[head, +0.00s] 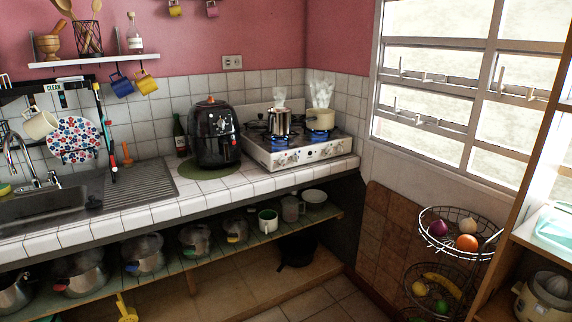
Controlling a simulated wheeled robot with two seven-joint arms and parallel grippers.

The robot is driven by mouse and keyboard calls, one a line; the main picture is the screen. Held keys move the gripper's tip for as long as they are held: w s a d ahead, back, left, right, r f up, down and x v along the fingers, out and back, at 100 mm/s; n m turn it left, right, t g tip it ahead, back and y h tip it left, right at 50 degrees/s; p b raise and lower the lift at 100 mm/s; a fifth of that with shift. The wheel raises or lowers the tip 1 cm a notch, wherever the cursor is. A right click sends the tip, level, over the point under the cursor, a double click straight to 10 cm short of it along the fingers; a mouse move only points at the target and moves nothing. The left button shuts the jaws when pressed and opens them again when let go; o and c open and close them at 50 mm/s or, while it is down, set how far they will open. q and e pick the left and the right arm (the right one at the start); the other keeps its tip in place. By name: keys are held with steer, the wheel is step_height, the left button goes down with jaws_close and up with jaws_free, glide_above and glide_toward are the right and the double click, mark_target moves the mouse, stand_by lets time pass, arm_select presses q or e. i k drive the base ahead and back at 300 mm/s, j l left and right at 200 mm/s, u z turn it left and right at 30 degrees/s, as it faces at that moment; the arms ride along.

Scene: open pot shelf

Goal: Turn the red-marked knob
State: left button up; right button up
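A white gas stove (305,155) stands on the tiled counter, left of the window. Small knobs (293,157) sit along its front panel. They are too small for me to tell which one has a red mark. Blue flames show under the steaming metal pot (279,122) and under the steaming cream pot (320,119) on the burners. Neither of my grippers is in view.
A black air fryer (215,135) stands left of the stove. A sink (40,205) is at the far left. Pots line the open shelf (215,248) under the counter. A wire fruit basket (460,240) and a wooden shelf unit (540,235) stand at the right.

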mark_target(281, 161)
steer(key=i+l, duration=0.15)
steer(key=i, duration=0.7)
steer(key=i+l+z, duration=0.1)
steer(key=i, duration=0.75)
steer(key=i+l, duration=0.15)
steer(key=i, duration=0.7)
